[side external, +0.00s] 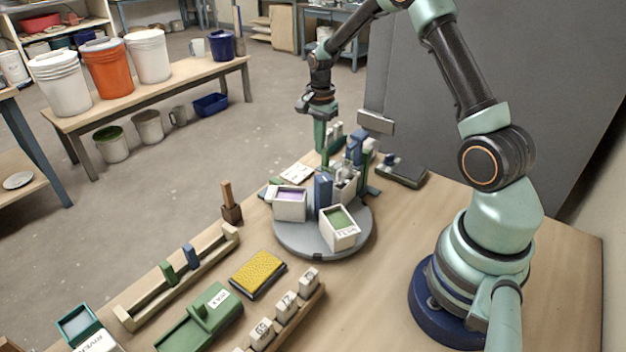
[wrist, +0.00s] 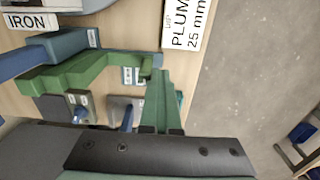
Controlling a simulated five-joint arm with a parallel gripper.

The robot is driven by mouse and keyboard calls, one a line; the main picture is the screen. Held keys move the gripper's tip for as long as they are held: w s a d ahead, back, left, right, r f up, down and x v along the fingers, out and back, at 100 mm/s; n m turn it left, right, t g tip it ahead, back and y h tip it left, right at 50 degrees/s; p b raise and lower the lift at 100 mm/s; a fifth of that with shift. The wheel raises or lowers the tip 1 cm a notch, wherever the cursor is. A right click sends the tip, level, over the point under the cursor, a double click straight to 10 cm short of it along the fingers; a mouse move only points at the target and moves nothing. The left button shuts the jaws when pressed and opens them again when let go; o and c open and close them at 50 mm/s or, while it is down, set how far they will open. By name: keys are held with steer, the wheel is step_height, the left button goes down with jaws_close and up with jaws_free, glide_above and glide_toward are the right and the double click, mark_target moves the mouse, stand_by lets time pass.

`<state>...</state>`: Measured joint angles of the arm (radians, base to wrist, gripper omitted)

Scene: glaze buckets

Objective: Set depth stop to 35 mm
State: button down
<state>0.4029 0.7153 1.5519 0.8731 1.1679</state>
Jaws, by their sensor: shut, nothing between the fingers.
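My gripper (side external: 321,148) points down behind the turntable, its green fingers together and empty. In the wrist view the shut fingers (wrist: 162,95) reach beside a green stepped bar (wrist: 85,70). A fixture with green and blue upright parts (side external: 357,150) stands at the turntable's far side, close to the fingers. I cannot tell which part is the depth stop, nor read a setting on it. Whether the fingers touch the green bar is unclear. A white card (wrist: 187,22) reads "PLUM 25 mm". A label (wrist: 27,22) reads "IRON".
The grey turntable (side external: 287,243) carries a purple-filled bin (side external: 290,210) and a green-filled bin (side external: 338,235). A wooden rail (side external: 140,312) with green and blue blocks, a yellow sponge (side external: 257,272) and numbered white blocks (side external: 287,306) lie in front. The table's right side is fairly clear.

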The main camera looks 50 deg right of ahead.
steer(key=shift+s, duration=1.55)
steer(key=shift+r, duration=0.1)
steer(key=shift+w+r, duration=0.15)
steer(key=shift+r, duration=1.55)
steer(key=shift+w+r, duration=0.15)
steer(key=shift+r, duration=1.55)
